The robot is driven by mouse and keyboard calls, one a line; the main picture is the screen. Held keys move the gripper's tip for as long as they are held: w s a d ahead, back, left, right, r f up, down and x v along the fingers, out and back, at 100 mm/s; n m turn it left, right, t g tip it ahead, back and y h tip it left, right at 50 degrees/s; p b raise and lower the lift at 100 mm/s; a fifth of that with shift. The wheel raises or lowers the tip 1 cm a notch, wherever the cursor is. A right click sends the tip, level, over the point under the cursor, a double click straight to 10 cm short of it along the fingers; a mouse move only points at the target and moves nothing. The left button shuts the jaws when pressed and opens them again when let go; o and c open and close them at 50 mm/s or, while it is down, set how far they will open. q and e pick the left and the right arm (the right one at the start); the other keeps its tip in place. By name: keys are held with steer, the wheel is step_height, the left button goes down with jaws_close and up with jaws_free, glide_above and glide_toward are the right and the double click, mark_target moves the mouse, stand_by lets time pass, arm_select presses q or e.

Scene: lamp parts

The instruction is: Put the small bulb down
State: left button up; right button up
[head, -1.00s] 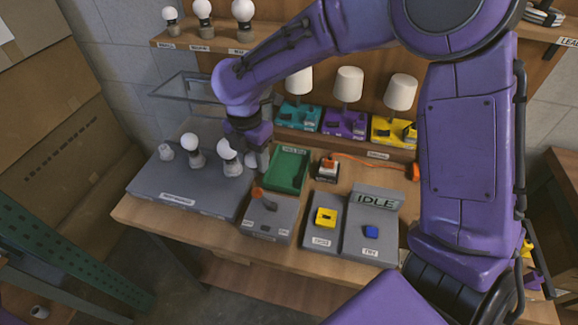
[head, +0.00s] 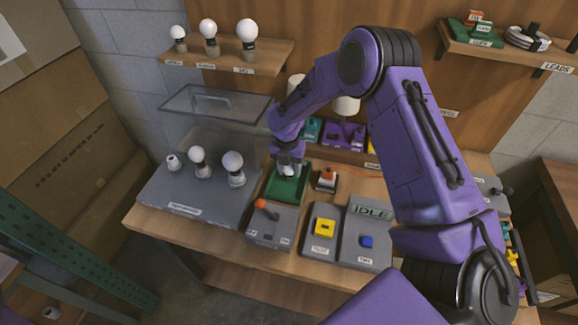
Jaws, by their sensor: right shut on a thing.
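My right gripper (head: 287,168) is over the green tray (head: 275,190), pointing down, and is shut on the small bulb (head: 288,170). Only a little white of the bulb shows between the fingers; the rest is hidden. I cannot tell whether it touches the tray floor. My left gripper is not in view.
A clear cover (head: 215,105) stands open behind the grey block. A grey box with an orange-tipped lever (head: 262,205) is in front of the tray. Yellow (head: 325,227) and blue (head: 367,242) buttons and an IDLE sign (head: 371,211) are to the right. Lamps stand behind my arm.

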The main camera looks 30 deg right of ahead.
steer(key=shift+f, duration=0.7)
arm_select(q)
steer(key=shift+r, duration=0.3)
arm_select(e)
steer(key=o, duration=0.9)
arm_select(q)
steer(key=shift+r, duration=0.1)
arm_select(e)
steer(key=shift+r, duration=0.1)
steer(key=r+b, duration=0.1)
steer(key=r, duration=0.2)
steer(key=r+b, duration=0.1)
steer(key=r, duration=0.3)
steer(key=r+b, duration=0.1)
steer(key=r, duration=0.3)
steer(key=shift+w+a+r, duration=0.15)
steer(key=shift+w+a, duration=0.05)
steer(key=shift+w, duration=0.1)
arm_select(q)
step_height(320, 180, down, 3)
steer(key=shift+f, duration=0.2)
arm_select(e)
steer(key=shift+r, duration=0.45)
